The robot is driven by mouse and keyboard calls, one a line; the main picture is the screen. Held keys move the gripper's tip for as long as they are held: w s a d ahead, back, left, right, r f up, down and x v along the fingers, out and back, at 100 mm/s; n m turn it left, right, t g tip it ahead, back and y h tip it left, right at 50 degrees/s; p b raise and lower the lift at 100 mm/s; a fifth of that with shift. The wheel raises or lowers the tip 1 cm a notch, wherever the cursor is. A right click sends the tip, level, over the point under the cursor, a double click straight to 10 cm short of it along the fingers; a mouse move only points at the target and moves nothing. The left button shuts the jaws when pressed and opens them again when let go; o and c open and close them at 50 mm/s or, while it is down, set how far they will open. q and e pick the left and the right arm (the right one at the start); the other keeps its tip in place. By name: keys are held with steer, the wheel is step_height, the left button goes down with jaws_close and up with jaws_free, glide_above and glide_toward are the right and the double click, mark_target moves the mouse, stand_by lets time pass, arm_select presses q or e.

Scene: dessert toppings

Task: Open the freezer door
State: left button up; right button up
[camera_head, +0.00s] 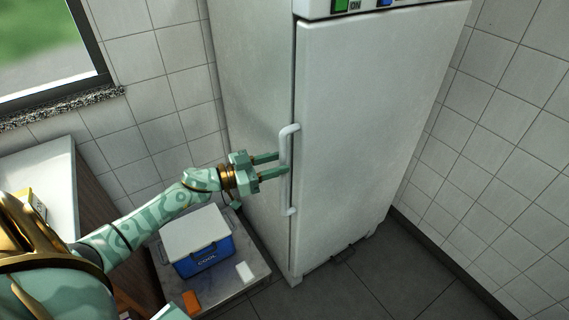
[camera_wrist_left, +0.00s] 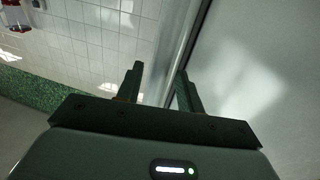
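The freezer is a tall white cabinet, and its door (camera_head: 365,140) looks shut. A white vertical bar handle (camera_head: 284,147) is on the door's left edge. My left gripper (camera_head: 283,163) is at the middle of the handle, with its green fingers spread apart. The lower fingertip overlaps the handle in the head view; the upper one ends just left of it. In the left wrist view the two fingers (camera_wrist_left: 160,80) also stand apart, close to the freezer's pale surface. I cannot tell whether the handle lies between them or touches them. My right gripper is out of view.
A blue cool box (camera_head: 205,257) with a white lid stands on a low grey slab (camera_head: 258,268) below my left arm. An orange item (camera_head: 191,301) and a white item (camera_head: 245,271) lie near it. Tiled walls flank the freezer. The dark floor (camera_head: 385,275) before the door is clear.

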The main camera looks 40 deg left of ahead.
arm_select(q)
steer(key=shift+x, duration=1.25)
